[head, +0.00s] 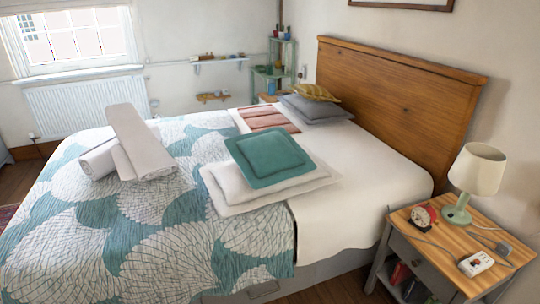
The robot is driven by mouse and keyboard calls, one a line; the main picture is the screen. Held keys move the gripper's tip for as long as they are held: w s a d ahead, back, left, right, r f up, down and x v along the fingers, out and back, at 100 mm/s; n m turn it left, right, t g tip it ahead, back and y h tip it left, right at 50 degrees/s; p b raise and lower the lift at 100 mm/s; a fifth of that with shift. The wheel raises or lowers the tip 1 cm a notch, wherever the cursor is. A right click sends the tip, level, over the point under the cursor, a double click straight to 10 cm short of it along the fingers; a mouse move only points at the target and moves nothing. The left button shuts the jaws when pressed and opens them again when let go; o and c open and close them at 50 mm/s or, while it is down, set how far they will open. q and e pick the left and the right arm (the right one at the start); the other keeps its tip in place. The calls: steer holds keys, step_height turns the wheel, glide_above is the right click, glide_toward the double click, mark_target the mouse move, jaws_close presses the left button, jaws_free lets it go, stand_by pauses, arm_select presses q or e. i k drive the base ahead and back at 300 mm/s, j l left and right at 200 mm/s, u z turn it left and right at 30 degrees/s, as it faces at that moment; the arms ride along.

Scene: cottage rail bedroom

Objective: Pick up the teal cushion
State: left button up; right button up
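The teal cushion (268,157) lies flat on top of a larger white pillow (235,196) on the bed, near the middle of the head view. Its whole upper face shows and nothing covers it. Neither of my grippers shows in the head view.
The bed (155,225) has a patterned teal and white cover. Rolled white towels (128,150) lie to the left. Grey pillows (315,112) and a yellow cushion (312,91) rest by the wooden headboard (395,95). A nightstand (420,258) with a lamp (476,172) stands at right.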

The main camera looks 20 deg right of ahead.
mark_target(266, 158)
steer(key=i, duration=0.8)
steer(key=i+z, duration=0.2)
steer(key=z, duration=0.2)
steer(key=i+z, duration=0.2)
steer(key=z, duration=0.25)
steer(key=i+j+z, duration=0.15)
steer(key=z, duration=0.25)
